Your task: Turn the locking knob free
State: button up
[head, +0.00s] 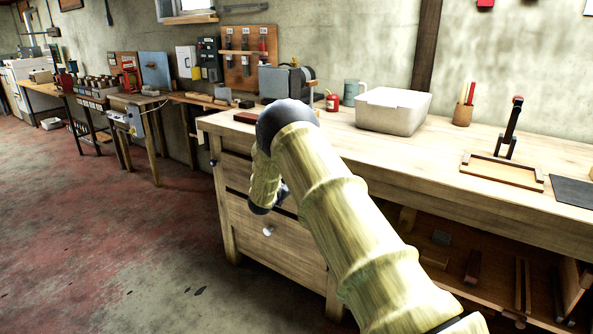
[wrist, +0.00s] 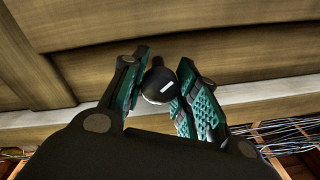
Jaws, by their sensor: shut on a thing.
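The locking knob (wrist: 158,84) is a round black knob with a short white mark on its face, in the middle of the wrist view. It sits in front of pale wooden boards. My gripper (wrist: 163,62) has its two green-padded fingers on either side of the knob and is shut on it. In the head view my arm bends down in front of the wooden bench's drawers, and my gripper is mostly hidden there behind my own arm. The locking knob cannot be made out in the head view.
The workbench (head: 440,180) carries a white bin (head: 392,112), a red can (head: 333,102) and a small wooden frame stand (head: 503,172). A drawer with a pale round knob (head: 267,231) is below my wrist. The floor (head: 120,250) at left is clear.

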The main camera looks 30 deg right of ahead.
jog(key=n+p, duration=0.2)
jog(key=n, duration=0.3)
jog(key=shift+n+p, duration=0.35)
jog(key=shift+n, duration=0.05)
jog(key=shift+s+f+n+y+p, duration=0.1)
jog(key=shift+n+y+p, duration=0.3)
jog(key=shift+n+p, duration=1.2)
jog(key=shift+n+b, duration=0.65)
jog(key=shift+n, duration=0.05)
jog(key=o, duration=1)
jog(key=shift+o, duration=0.2)
jog(key=v, duration=1.2)
jog(key=shift+f, duration=0.1)
